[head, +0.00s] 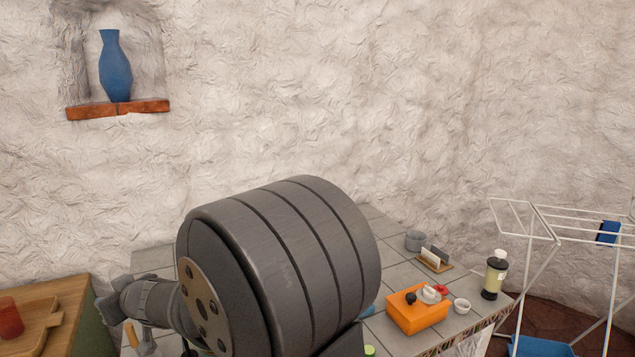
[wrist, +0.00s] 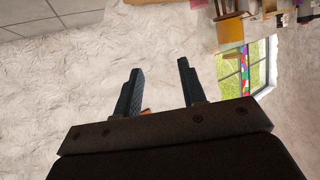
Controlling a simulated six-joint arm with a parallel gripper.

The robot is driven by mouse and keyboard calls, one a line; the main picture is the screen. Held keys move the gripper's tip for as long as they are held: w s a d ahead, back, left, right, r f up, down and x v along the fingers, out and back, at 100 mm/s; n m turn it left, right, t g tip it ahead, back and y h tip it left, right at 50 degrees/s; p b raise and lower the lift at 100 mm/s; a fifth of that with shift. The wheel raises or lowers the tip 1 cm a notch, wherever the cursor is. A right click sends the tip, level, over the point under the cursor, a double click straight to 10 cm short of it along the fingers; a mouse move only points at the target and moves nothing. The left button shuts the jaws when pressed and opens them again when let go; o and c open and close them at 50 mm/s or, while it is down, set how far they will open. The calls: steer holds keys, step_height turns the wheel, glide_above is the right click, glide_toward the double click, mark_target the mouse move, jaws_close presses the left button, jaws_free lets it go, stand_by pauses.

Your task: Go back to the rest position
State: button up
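In the wrist view my gripper (wrist: 160,85) shows two dark fingers standing apart with nothing between them. It points at the rough white wall, away from the counter. In the head view my large grey arm link fills the lower middle and hides much of the tiled counter (head: 397,275); the gripper's fingertips cannot be made out there.
A drying rack (head: 545,238) stands at right, a wooden tray (head: 40,318) at left.

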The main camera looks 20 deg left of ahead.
steer(key=w+d+r+m, duration=0.1)
steer(key=w+d+r, duration=0.7)
steer(key=d+r, duration=0.1)
steer(key=shift+d+r+m+g+y, duration=0.2)
steer(key=shift+d+m+g+y, duration=0.1)
steer(key=shift+d+g+y, duration=0.1)
stand_by(0.4)
